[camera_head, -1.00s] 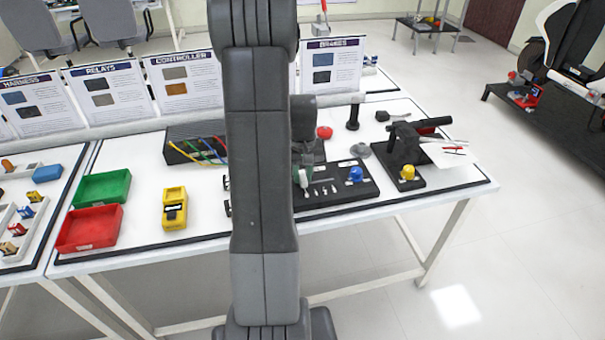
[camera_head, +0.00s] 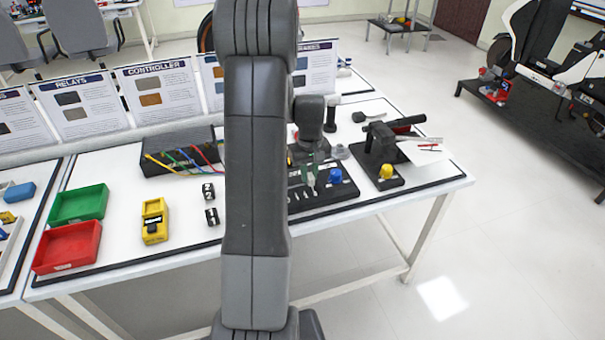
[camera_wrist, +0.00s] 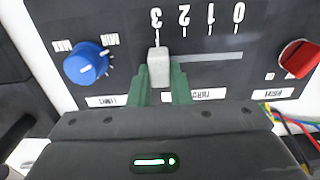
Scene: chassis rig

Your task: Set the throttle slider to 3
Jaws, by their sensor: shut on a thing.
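The control panel (camera_head: 345,191) is a black box on the table; its left part is hidden behind my arm in the head view. In the wrist view the throttle slider's pale grey knob (camera_wrist: 158,62) sits in a light slot (camera_wrist: 215,57), with an upside-down scale of 3, 2, 1, 0. The knob stands in line with the 3 mark (camera_wrist: 156,20), at the slot's left end. My gripper (camera_wrist: 160,80) has its green fingers shut on the knob; it also shows over the panel in the head view (camera_head: 311,178).
A blue knob (camera_wrist: 86,63) is close left of the slider, and a red switch (camera_wrist: 299,59) is at the right. A black clamp-like fixture with a yellow knob (camera_head: 386,171) stands right of the panel.

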